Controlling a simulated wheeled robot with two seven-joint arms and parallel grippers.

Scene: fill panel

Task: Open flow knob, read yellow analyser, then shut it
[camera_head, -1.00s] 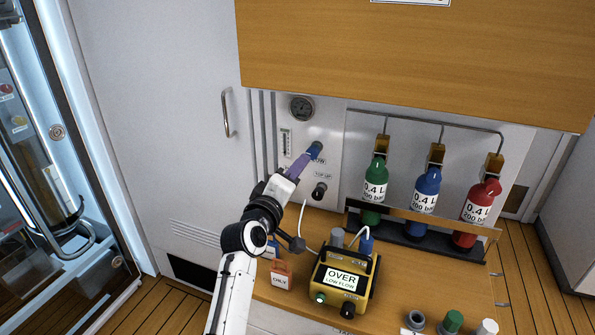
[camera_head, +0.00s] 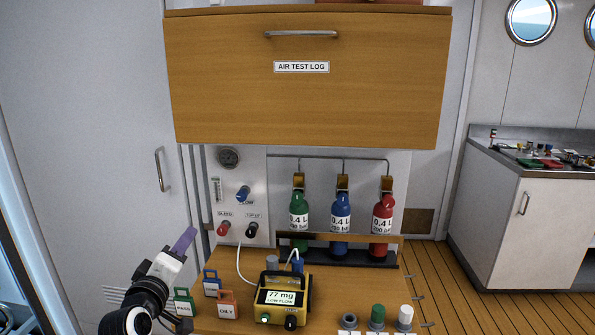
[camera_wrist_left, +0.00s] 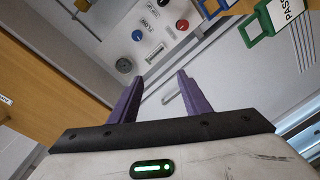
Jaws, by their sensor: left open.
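The blue flow knob (camera_head: 243,193) sits on the white panel (camera_head: 255,165), above a red knob (camera_head: 224,228) and a black knob (camera_head: 251,230). It also shows in the left wrist view (camera_wrist_left: 137,35), ahead of the fingers. The yellow analyser (camera_head: 283,298) stands on the wooden bench; its screen reads "77 mg" and "LOW FLOW", and a green light shows on its front. My left gripper (camera_head: 186,240), with purple fingers, is open and empty, below and left of the knob and apart from it. The left wrist view shows both fingers (camera_wrist_left: 155,95) spread. My right gripper is not in view.
Green, blue and red bottles (camera_head: 340,225) stand in a rack right of the panel. Tags marked PASS (camera_head: 184,302) and OILY (camera_head: 227,305) stand near my left arm. A wooden cabinet (camera_head: 305,85) overhangs the bench. Several capped fittings (camera_head: 377,316) are at the front right.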

